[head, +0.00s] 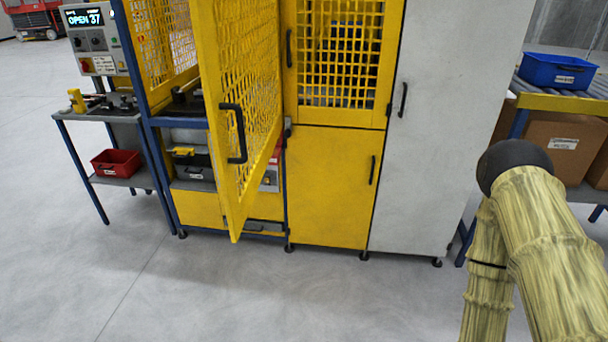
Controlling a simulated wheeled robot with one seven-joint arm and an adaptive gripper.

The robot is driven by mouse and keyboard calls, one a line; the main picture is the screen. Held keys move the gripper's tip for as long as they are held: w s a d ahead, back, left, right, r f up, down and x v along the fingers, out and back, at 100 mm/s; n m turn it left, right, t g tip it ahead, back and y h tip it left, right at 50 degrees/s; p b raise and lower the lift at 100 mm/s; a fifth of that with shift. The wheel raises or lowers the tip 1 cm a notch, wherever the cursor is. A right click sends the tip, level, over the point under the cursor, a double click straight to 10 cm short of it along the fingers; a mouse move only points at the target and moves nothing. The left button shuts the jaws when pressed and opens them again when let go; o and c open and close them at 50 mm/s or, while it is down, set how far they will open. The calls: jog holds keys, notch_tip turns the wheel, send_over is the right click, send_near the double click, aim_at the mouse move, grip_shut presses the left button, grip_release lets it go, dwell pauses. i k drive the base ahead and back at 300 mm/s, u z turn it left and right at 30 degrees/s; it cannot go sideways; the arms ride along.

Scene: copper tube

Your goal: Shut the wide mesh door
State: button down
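The wide mesh door (254,75) is yellow with a tall mesh panel and stands open, swung out toward me from the front of the yellow and blue machine. Its hinge side looks to be at the right, beside the fixed yellow cabinet. A black bar handle (236,133) sits near its free left edge. The machine opening behind it is partly hidden by the door. My arm, in a yellowish cover, shows at the lower right, well apart from the door. My gripper is not in view.
A smaller mesh door (340,60) above a yellow cabinet door (328,190) and a grey cabinet (445,120) stand to the right, all shut. A control panel (92,40) reads "OPEN 37". A side table (97,114) holds a red bin (117,163). The floor in front is clear.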

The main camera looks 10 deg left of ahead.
aim_at(237, 206)
jog(key=z, duration=0.75)
jog(key=i, duration=0.85)
jog(key=u, duration=1.55)
